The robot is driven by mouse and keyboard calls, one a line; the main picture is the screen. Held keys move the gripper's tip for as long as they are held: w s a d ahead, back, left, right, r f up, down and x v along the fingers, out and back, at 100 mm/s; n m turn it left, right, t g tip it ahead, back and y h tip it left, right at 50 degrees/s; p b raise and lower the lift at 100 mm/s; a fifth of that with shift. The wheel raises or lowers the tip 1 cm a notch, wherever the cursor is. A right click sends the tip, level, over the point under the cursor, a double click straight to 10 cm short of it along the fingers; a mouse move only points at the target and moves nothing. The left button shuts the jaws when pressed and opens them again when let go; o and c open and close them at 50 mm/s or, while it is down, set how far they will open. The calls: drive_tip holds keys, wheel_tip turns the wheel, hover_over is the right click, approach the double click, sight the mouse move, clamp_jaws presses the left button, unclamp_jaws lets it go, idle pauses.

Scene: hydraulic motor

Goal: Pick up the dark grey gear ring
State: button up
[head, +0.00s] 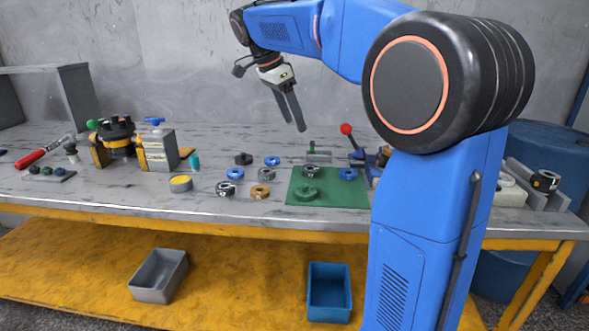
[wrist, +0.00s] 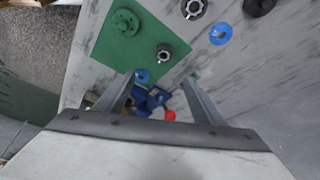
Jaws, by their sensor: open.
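A plain dark grey ring (head: 243,158) lies on the bench left of the green mat, behind the other rings. It fits the dark grey gear ring best; its teeth are too small to make out. It also shows at the top right edge of the wrist view (wrist: 259,5), partly cut off. My gripper (head: 292,126) is open and empty, high above the back of the bench, right of that ring. In the wrist view its spread fingers (wrist: 159,79) point toward the mat's edge. A dark ring with a silver centre (head: 311,171) sits on the mat, also in the wrist view (wrist: 165,53).
Blue (head: 272,160), grey (head: 266,174) and tan (head: 260,191) rings lie close together. The green mat (head: 330,199) also holds a green ring (head: 307,193) and a blue one (head: 347,174). A red-knobbed lever (head: 346,129) stands behind the mat's right side. A pump assembly (head: 119,140) stands left.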

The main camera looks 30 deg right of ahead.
drive_tip(key=x, duration=0.7)
drive_tip(key=w+x, duration=0.1)
drive_tip(key=x, duration=0.3)
drive_tip(key=shift+a+x, duration=0.15)
drive_tip(key=shift+x, duration=1.4)
drive_tip(key=shift+a+x, duration=0.1)
drive_tip(key=shift+x, duration=1.4)
drive_tip(key=shift+f, duration=0.15)
drive_tip(key=shift+c, duration=0.2)
drive_tip(key=c, duration=1.3)
drive_tip(key=shift+r, duration=5.05)
drive_tip(key=shift+c, duration=0.2)
drive_tip(key=shift+r, duration=0.25)
